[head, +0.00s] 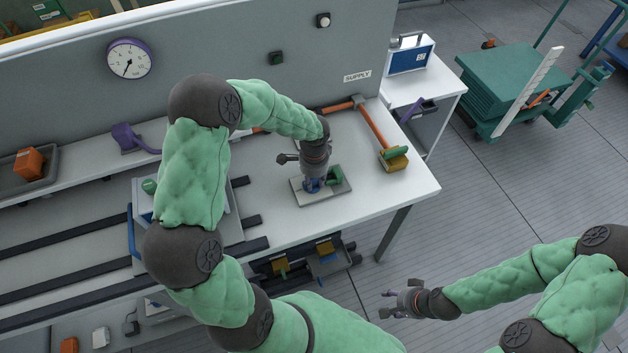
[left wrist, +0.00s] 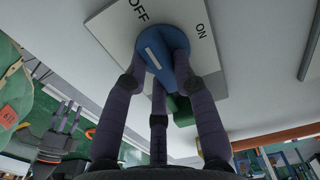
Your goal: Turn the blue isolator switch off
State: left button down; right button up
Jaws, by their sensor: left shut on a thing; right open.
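The blue isolator switch (left wrist: 155,42) has a pale mark on its knob and sits on a white plate (left wrist: 108,30) lettered OFF and ON. In the left wrist view the fingers of my left gripper (left wrist: 170,75) close around the knob and hide part of it. I cannot tell for certain which word the mark points to. In the head view the left gripper (head: 314,186) points down over the plate (head: 299,199) on the bench and largely hides the switch. My right gripper (head: 386,303) is open and empty, off the bench front at lower right.
A green block (head: 334,174) is beside the left gripper. A grey wall with a round gauge (head: 129,60) stands behind. Floor at right is partly clear.

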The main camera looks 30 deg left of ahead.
dwell(0.3)
pick_arm(q)
jog(key=c, duration=1)
grip_release()
